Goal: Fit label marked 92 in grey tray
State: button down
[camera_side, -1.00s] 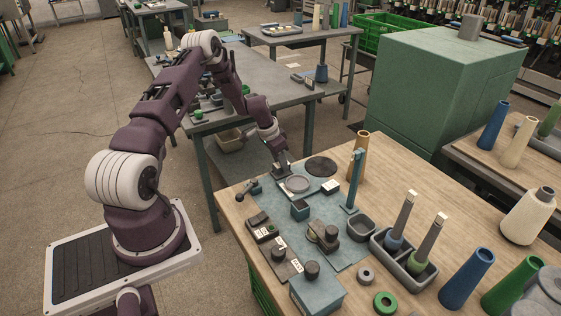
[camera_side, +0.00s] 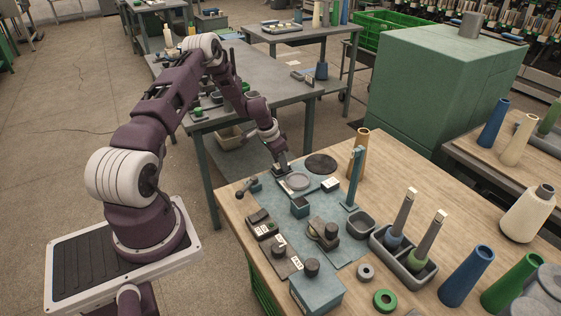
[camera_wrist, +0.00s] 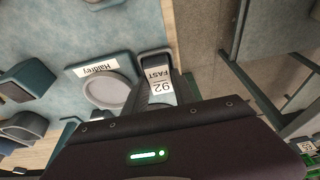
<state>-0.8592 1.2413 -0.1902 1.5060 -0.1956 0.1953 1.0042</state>
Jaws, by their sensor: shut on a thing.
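My gripper (camera_side: 282,166) is low at the far left corner of the work table. In the wrist view a white label marked 92 FAST (camera_wrist: 160,90) sits at the jaws, its print upside down. The gripper is shut on this label. In the side view the label is too small to read. A round grey dish (camera_side: 298,181) lies beside the gripper, and it shows left of the label in the wrist view (camera_wrist: 107,92). A small open grey tray (camera_side: 361,227) and a grey two-part tray (camera_side: 421,279) holding cones stand farther right. I cannot tell which is the task's grey tray.
A Halfrey plate (camera_wrist: 97,69) lies beside the dish. A dark disc (camera_side: 321,164) and an upright blue-green post (camera_side: 355,178) are close by. Small boxes and devices crowd the blue mat (camera_side: 325,212). The wooden table (camera_side: 440,225) is bare in places at right.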

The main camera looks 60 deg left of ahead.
jog(key=shift+f, duration=0.1)
dwell(0.6)
jog(key=c, duration=0.9)
grip_release()
jog(key=shift+c, duration=0.2)
jog(key=shift+o, duration=0.2)
jog(key=o, duration=0.3)
jog(key=shift+o, duration=0.7)
jog(key=shift+d, duration=0.1)
jog(key=shift+d, duration=0.1)
jog(key=shift+c, duration=0.2)
